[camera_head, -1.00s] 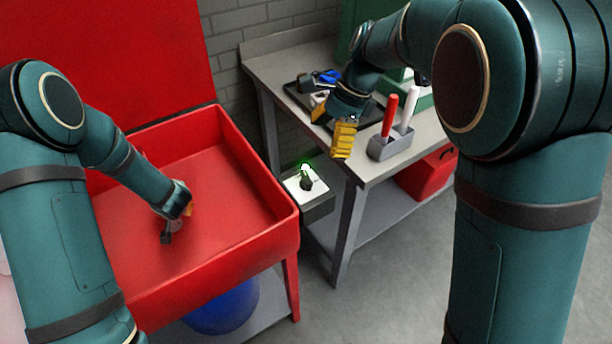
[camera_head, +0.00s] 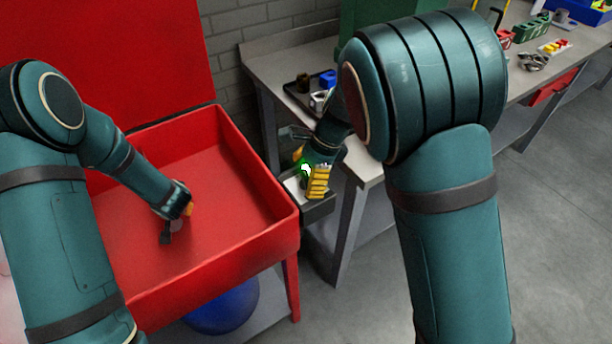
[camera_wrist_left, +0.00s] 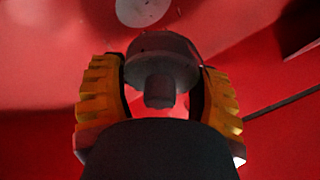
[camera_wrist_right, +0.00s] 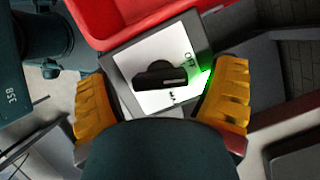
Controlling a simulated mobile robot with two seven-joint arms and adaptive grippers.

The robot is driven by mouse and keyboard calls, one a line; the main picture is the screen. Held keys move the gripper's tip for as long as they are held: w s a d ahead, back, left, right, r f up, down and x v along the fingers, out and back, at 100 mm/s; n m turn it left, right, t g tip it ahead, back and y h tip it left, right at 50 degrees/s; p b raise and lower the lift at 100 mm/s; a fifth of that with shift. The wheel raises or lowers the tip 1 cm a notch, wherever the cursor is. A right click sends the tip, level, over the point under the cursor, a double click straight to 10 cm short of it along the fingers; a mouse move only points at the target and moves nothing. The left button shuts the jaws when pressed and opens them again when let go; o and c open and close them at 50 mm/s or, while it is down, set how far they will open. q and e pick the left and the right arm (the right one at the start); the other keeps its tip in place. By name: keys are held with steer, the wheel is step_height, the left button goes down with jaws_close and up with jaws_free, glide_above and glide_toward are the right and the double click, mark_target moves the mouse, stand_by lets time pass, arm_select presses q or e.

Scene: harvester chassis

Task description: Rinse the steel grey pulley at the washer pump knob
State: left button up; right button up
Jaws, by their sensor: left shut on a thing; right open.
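The steel grey pulley (camera_wrist_left: 162,68) is between the yellow finger pads of my left gripper (camera_wrist_left: 160,92), which is shut on it. In the head view my left gripper (camera_head: 178,212) is low inside the red wash basin (camera_head: 245,150). The washer pump knob (camera_wrist_right: 160,77) is black, on a white plate with an OFF mark and a green glow beside it. My right gripper (camera_wrist_right: 163,105) is open, its yellow fingers on either side of the knob in the right wrist view. In the head view my right gripper (camera_head: 311,178) partly hides the knob box (camera_head: 318,210).
A grey workbench (camera_head: 272,62) stands right of the basin, with a dark tray (camera_head: 291,88) of small parts. A blue round container (camera_head: 222,308) is under the basin. A pale disc (camera_wrist_left: 142,10) shows in the left wrist view. The right floor is clear.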

steer(key=c, duration=1.2)
steer(key=shift+n+g, duration=0.7)
steer(key=shift+n, duration=1.2)
steer(key=o, duration=1.2)
steer(key=v, duration=1.2)
steer(key=shift+a+h, duration=0.25)
steer(key=shift+h, duration=0.05)
steer(key=shift+r, duration=0.1)
arm_select(q)
steer(key=shift+s+d+p, duration=0.35)
steer(key=shift+d+p, duration=0.05)
steer(key=shift+d, duration=0.9)
steer(key=shift+s+d+p, duration=0.3)
steer(key=shift+d+p, duration=0.1)
steer(key=shift+d, duration=0.9)
steer(key=shift+s+d+p, duration=0.35)
steer(key=shift+d+p, duration=0.05)
steer(key=shift+d, duration=0.9)
arm_select(e)
steer(key=shift+r, duration=1.2)
